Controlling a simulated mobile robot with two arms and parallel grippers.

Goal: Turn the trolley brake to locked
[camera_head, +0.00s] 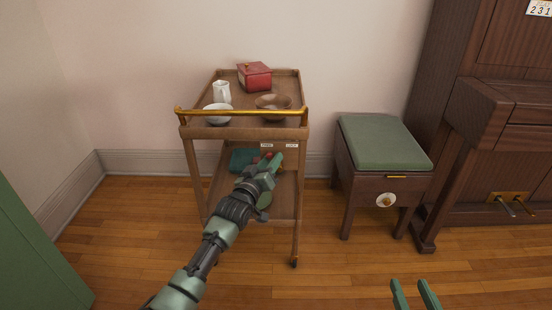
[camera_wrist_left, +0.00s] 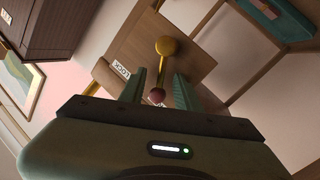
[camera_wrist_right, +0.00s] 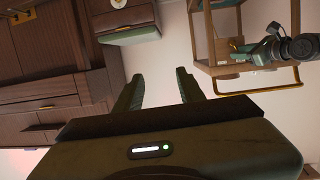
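The wooden trolley (camera_head: 301,185) with a gold handrail stands against the wall. In the left wrist view a brass lever (camera_wrist_left: 164,66) with a round hub and a reddish knob (camera_wrist_left: 157,95) shows on a wooden panel of it. A white label (camera_wrist_left: 120,70) is beside the lever; two labels show under the top in the head view. My left gripper (camera_head: 274,166) is in front of the trolley below its top. Its fingers (camera_wrist_left: 159,88) are apart on either side of the knob, with gaps visible. My right gripper (camera_head: 415,290) is open and empty, away from the trolley; its fingers also show apart in its wrist view (camera_wrist_right: 160,90).
On the trolley top are a red box (camera_head: 255,76), a white jug (camera_head: 221,92), a white bowl (camera_head: 218,113) and a brown bowl (camera_head: 273,102). A teal item (camera_head: 241,159) lies lower. A green-topped stool (camera_head: 383,143) and a piano (camera_head: 490,130) stand right. The floor between is clear.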

